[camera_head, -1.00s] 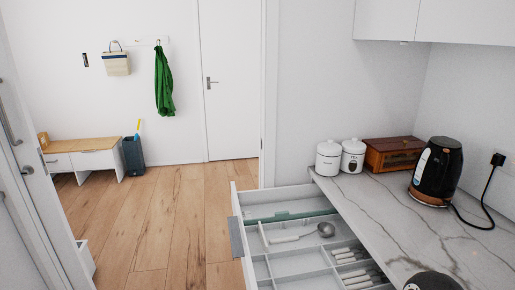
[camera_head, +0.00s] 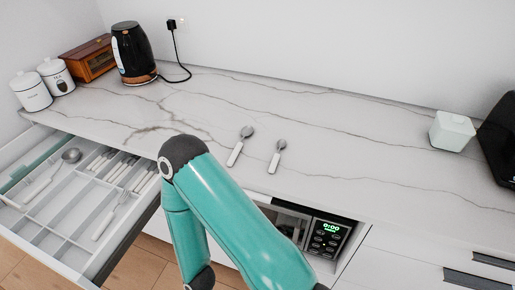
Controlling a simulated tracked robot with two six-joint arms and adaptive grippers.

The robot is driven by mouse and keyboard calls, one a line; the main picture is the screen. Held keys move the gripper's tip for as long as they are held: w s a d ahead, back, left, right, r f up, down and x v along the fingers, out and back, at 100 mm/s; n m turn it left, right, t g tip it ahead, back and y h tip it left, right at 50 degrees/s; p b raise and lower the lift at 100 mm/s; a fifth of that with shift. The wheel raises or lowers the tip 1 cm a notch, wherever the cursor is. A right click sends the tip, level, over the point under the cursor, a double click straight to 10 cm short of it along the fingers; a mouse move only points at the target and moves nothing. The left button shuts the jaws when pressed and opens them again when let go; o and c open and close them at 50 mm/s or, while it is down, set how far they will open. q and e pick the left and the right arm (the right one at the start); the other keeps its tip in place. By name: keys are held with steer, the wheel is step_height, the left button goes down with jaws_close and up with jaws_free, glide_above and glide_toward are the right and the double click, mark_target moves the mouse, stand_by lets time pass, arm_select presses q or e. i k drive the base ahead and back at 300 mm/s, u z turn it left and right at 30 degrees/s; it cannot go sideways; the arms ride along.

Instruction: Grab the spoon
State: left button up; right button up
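Two spoons lie on the marble counter: a larger spoon (camera_head: 237,152) and, just to its right, a smaller spoon (camera_head: 274,160). Both have pale handles pointing toward the front edge and grey bowls toward the wall. A ladle-like utensil (camera_head: 70,156) lies in the open drawer (camera_head: 78,268) at the left, with other cutlery in its compartments. A teal arm of mine crosses the lower middle, in front of the counter and below the spoons. Neither of my grippers shows.
The marble counter (camera_head: 340,120) is clear around the spoons. A black kettle (camera_head: 133,55), wooden box (camera_head: 88,60) and two white canisters (camera_head: 32,90) stand at the left. A white container (camera_head: 452,131) stands at the right. A microwave (camera_head: 325,238) is below the counter.

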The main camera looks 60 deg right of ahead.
mark_target(247, 130)
steer(key=z, duration=0.05)
steer(key=i, duration=0.15)
steer(key=z, duration=3)
steer(key=k, duration=0.45)
steer(key=u, duration=0.9)
steer(key=i, duration=0.5)
steer(key=u, duration=0.3)
